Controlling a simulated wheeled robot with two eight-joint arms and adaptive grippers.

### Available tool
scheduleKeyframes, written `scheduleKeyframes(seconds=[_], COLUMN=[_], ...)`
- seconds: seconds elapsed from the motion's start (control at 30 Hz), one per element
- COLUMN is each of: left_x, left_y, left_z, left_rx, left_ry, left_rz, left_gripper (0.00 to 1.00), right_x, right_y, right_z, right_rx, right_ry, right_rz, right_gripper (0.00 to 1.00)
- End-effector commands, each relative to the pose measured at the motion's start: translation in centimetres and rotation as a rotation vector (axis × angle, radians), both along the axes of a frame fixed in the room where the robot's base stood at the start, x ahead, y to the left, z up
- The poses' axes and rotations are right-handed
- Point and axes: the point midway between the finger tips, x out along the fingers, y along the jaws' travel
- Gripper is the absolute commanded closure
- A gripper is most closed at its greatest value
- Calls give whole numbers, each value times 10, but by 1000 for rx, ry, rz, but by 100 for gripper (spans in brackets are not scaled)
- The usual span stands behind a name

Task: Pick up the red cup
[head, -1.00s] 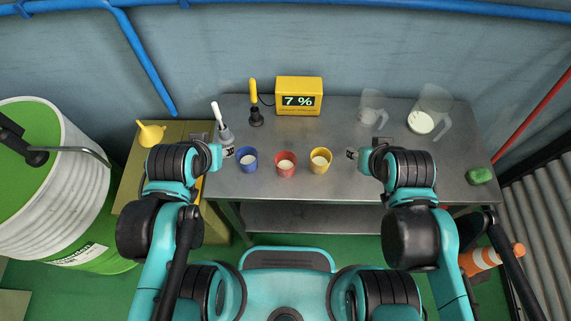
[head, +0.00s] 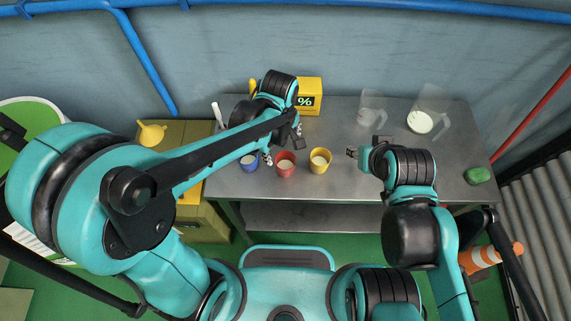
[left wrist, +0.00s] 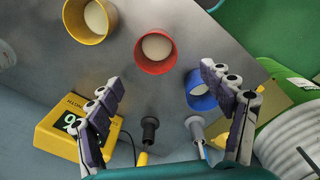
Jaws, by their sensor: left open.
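The red cup (head: 286,166) stands upright on the metal table with pale contents, between the blue and yellow cups. It also shows in the left wrist view (left wrist: 155,65), beyond the space between my fingertips. My left gripper (head: 283,150) is open and empty, above and just behind the red cup, its fingers apart on either side. In the left wrist view (left wrist: 165,85) no finger visibly touches the cup. My right gripper (head: 352,153) is over the table to the right of the yellow cup; its opening is too small to judge.
The blue cup (head: 249,168) is close on the left, partly hidden by my left arm. The yellow cup (head: 320,161) is close on the right. A yellow display box (head: 310,84) stands behind.

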Motion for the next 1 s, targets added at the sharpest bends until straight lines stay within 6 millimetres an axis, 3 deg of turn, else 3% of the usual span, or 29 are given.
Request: scheduleKeyframes(seconds=[0.47,0.7,0.97,1.0], left_x=[1,2,2,2], left_y=[-9,-11,-10,-10], left_z=[-46,-83,-86,-86], left_rx=[9,9,9,9], left_ry=[25,24,24,24], left_rz=[39,39,39,39], left_gripper=[20,20,20,27], right_x=[0,0,0,0], right_y=[0,0,0,0], right_z=[-17,-35,-34,-34], right_rx=[0,0,0,0], right_ry=[0,0,0,0], right_rz=[0,0,0,0], right_gripper=[60,60,60,60])
